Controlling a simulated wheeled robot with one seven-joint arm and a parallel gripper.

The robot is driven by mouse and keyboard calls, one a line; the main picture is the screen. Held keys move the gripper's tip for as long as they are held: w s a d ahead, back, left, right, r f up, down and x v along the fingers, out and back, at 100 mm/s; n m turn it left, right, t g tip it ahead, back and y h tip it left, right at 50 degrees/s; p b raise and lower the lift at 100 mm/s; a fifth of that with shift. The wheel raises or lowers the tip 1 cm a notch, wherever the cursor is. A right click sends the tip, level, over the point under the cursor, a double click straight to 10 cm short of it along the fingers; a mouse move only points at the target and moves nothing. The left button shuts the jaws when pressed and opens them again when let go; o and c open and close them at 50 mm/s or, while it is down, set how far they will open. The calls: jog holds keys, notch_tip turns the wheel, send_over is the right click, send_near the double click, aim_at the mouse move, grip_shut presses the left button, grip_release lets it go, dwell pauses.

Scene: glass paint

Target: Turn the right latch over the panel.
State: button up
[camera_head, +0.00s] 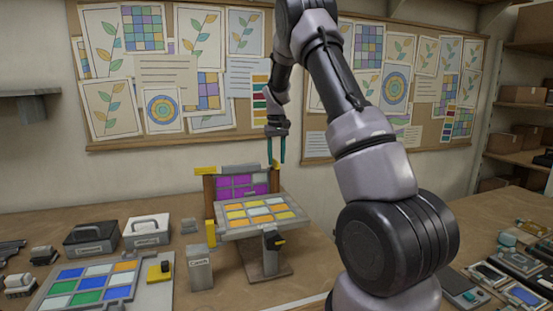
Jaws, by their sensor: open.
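A stand (262,262) on the bench holds a tilted glass panel (258,212) with yellow, orange and pale panes. Behind it stands an upright brown frame (209,190) with purple panes (236,186). A yellow piece (205,171) sticks out at the frame's top left. At its top right, a small yellow piece (274,163), which looks like the right latch, shows close to my fingertips. My gripper (276,161) points down there, its two teal fingers apart. I cannot tell whether they touch the latch or stand around it.
A grey canister (201,270) and a yellow block (211,233) are left of the stand. A multicoloured glass panel (92,284), dark case (92,239) and white case (147,231) lie further left. Small devices (490,274) crowd the right bench. A pinboard (150,70) covers the back wall.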

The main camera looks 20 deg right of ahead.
grip_shut()
jog(key=shift+m, duration=0.3)
jog(key=m, duration=0.3)
jog(key=shift+a, duration=0.3)
jog(key=m, duration=0.5)
jog(key=shift+w+a+f, duration=0.1)
jog(key=shift+w+a, duration=0.15)
jog(key=shift+a, duration=0.05)
jog(key=m, duration=0.6)
jog(key=w+m, duration=0.1)
jog(key=m, duration=0.2)
jog(key=shift+w+a, duration=0.1)
jog(key=shift+a, duration=0.15)
jog(key=shift+m, duration=0.3)
